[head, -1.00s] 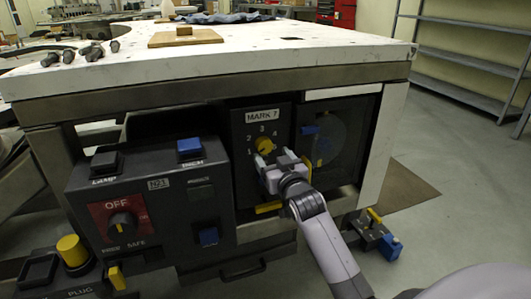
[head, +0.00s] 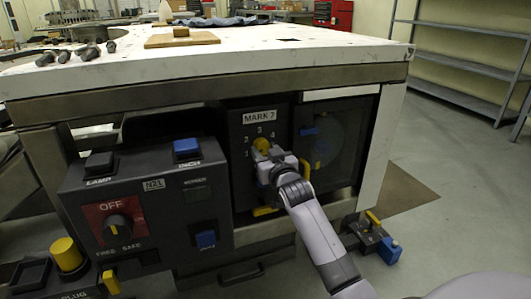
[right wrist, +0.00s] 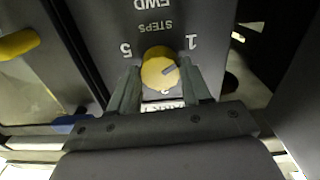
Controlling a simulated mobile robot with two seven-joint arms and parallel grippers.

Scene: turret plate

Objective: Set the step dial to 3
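The step dial (head: 261,144) is a round yellow knob on a dark panel under a "MARK 7" label, with numbers around it in the head view. In the right wrist view the dial (right wrist: 158,72) appears upside down, with "STEPS", 1 and 5 readable. Its dark mark slants toward the side of the 1. My right gripper (head: 268,160) is at the dial. In the right wrist view the right gripper's fingers (right wrist: 160,80) stand apart, one on each side of the knob. Whether they touch it is unclear. My left gripper is not in view.
Left of the dial panel, a control box (head: 155,215) juts forward with blue buttons and an OFF/SAFE knob (head: 117,225). A round dark window (head: 325,145) with a blue latch is right of the dial. The white tabletop (head: 290,52) overhangs above. A yellow handle (right wrist: 18,44) shows in the right wrist view.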

